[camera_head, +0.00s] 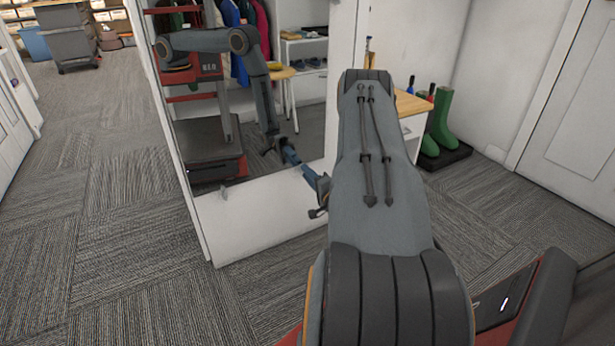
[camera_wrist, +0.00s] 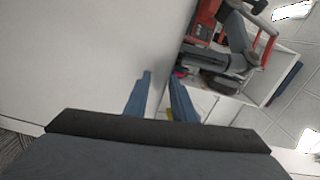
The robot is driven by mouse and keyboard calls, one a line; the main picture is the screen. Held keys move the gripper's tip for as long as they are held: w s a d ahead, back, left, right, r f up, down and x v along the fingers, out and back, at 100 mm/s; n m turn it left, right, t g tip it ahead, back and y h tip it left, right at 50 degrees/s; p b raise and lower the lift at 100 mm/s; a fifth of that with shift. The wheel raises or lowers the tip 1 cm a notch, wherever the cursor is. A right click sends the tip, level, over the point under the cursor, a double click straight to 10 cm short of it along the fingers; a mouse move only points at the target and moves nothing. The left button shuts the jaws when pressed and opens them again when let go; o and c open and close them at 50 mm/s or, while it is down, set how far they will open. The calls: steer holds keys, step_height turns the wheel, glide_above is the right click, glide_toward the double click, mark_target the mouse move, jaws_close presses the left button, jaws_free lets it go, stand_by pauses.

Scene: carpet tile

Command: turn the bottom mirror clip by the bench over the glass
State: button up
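The mirror (camera_head: 222,120) is set in a white panel (camera_head: 262,214) and reflects my arm and body. It also shows in the wrist view (camera_wrist: 215,75), upper right of centre. A small pale clip (camera_head: 223,192) sits at its bottom edge, left of my gripper. My gripper (camera_head: 305,170) is close to the lower right of the glass, facing its own reflection. In the wrist view its two blue fingers (camera_wrist: 160,76) stand apart with nothing clearly held between them. I cannot make out a clip at the fingertips. The bench (camera_head: 411,103), with a wooden top, is partly behind my arm.
Green boots (camera_head: 440,125) stand on a dark tray (camera_head: 445,156) at the right, before a white wall and door. Open carpet (camera_head: 110,240) lies at the left. A grey cart (camera_head: 68,38) stands far back left.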

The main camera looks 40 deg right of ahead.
jaws_close()
steer(key=shift+n, duration=0.3)
steer(key=shift+n+p, duration=3.6)
steer(key=shift+n, duration=4.1)
